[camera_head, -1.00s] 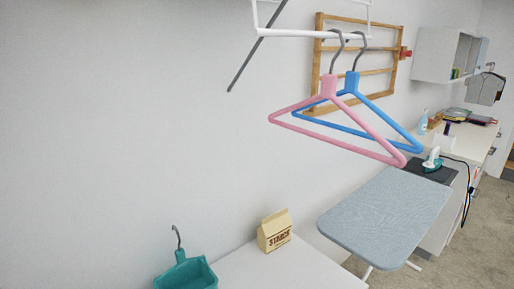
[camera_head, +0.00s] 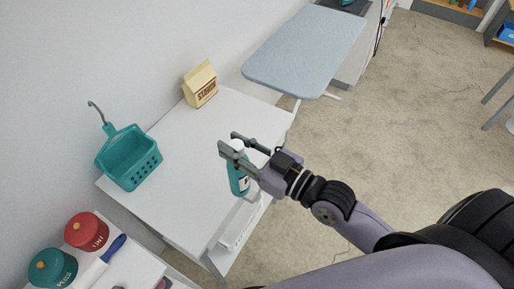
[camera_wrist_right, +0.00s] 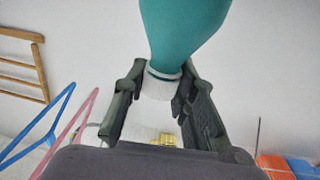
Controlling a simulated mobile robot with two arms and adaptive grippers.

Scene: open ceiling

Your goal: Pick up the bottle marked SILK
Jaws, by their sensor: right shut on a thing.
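My right gripper (camera_head: 228,142) is shut around the white cap end of a teal bottle (camera_head: 239,181). The bottle hangs roughly upright below the fingers, in front of the white table's right part. A dark and light label shows on it, too small to read. In the right wrist view the teal body (camera_wrist_right: 184,25) and its white cap (camera_wrist_right: 160,84) sit between the two fingers. I cannot tell whether the bottle is clear of the table. My left gripper is not in view.
The white table (camera_head: 190,150) carries a carton (camera_head: 200,85) at its back and a teal basket (camera_head: 128,158) at its left. Red (camera_head: 86,231) and teal (camera_head: 52,269) round-lidded containers stand at lower left. An ironing board (camera_head: 305,50) is behind. The floor at right is open.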

